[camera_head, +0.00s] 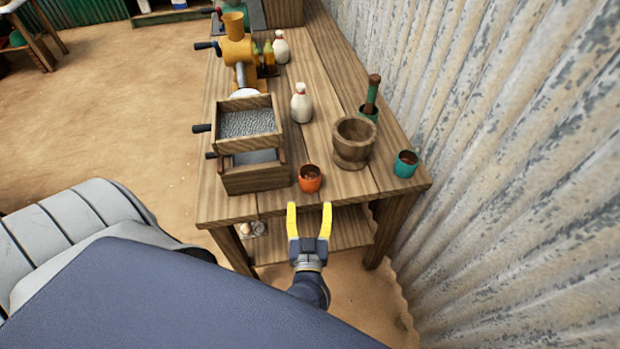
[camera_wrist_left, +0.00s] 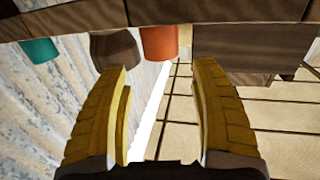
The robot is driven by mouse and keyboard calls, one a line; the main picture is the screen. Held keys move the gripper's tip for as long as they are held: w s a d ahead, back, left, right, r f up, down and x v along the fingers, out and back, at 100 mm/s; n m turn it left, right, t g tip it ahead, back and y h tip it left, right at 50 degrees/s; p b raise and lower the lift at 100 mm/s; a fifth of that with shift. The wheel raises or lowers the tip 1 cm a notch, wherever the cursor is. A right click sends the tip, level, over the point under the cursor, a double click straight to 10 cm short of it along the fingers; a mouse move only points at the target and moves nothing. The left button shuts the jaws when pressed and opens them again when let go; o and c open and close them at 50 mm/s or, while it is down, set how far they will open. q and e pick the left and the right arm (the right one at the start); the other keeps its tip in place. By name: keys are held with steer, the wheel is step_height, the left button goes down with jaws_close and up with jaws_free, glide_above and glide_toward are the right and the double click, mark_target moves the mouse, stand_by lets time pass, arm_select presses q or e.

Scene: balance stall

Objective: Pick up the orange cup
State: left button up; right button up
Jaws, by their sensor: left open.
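The orange cup (camera_head: 309,180) stands upright near the front edge of the wooden table (camera_head: 235,208), with brown contents inside. In the left wrist view, which looks turned over, the orange cup (camera_wrist_left: 159,42) shows at the top, between and beyond the fingertips. My left gripper (camera_head: 309,207) has its yellow fingers spread and is empty. It is just in front of the table's edge, with its fingers pointing towards the cup and apart from it. The fingers also frame the left wrist view (camera_wrist_left: 162,78). My right gripper is not in view.
A wooden sieve box (camera_head: 255,181) stands left of the cup, and a wooden mortar (camera_head: 352,145) stands right of it. A teal cup (camera_head: 405,165) is near the right corner. White bottles (camera_head: 302,104) and a yellow grinder (camera_head: 238,50) stand farther back. A corrugated wall (camera_head: 480,150) borders the right side.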

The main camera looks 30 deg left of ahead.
mark_target(310, 184)
arm_select(q)
steer(key=shift+x, duration=5.65)
steer(key=c, duration=0.9)
